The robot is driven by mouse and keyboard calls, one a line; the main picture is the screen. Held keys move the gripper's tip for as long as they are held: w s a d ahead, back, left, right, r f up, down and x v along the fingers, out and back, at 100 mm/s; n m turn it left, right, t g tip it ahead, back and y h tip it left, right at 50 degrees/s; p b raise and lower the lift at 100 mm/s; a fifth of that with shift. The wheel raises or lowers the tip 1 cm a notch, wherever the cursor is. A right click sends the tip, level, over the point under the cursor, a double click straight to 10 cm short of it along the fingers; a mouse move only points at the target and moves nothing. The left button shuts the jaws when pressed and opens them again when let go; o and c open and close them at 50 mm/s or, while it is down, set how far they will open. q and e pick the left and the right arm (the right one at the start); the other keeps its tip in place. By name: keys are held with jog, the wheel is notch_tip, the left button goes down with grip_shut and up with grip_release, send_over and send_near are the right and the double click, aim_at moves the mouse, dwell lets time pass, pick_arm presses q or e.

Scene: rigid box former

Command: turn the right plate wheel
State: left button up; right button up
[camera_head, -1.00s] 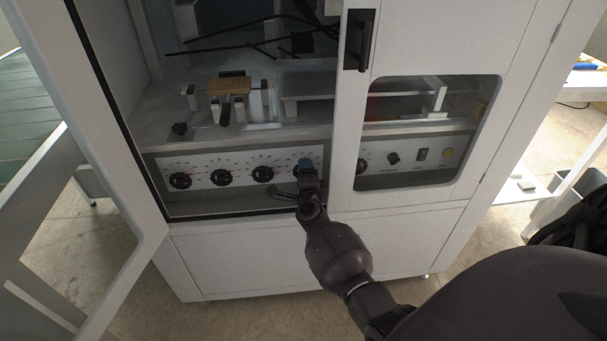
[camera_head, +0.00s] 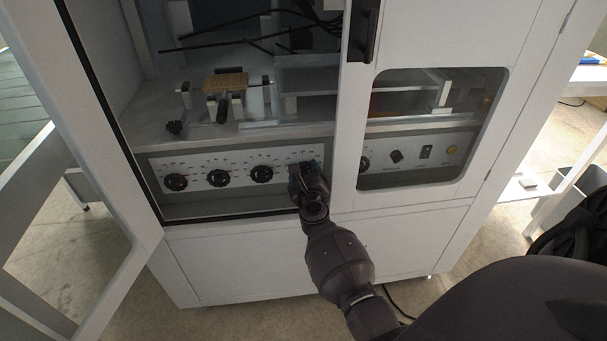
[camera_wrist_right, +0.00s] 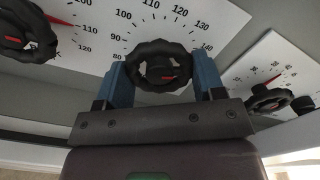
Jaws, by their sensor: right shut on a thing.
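A row of black knobbed wheels sits on a white scale panel (camera_head: 240,160) low inside the cabinet. My right gripper (camera_head: 306,172) is at the right end of this row and hides the wheel there in the head view. In the right wrist view that wheel (camera_wrist_right: 160,62) is a black lobed ring with a small red mark, below a scale of about 80 to 140. The blue fingers of my right gripper (camera_wrist_right: 162,82) are shut on its two sides. My left gripper is not in view.
Other wheels stand close to the left, the nearest being a black wheel (camera_head: 261,174). A closed door with a window (camera_head: 430,125) is just right of my gripper. The open glass door (camera_head: 75,215) stands at the left. A wooden-topped mechanism (camera_head: 225,84) is above.

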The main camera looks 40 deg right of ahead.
jog(key=shift+m+b, duration=0.4)
jog(key=shift+m, duration=1.6)
jog(key=o, duration=0.9)
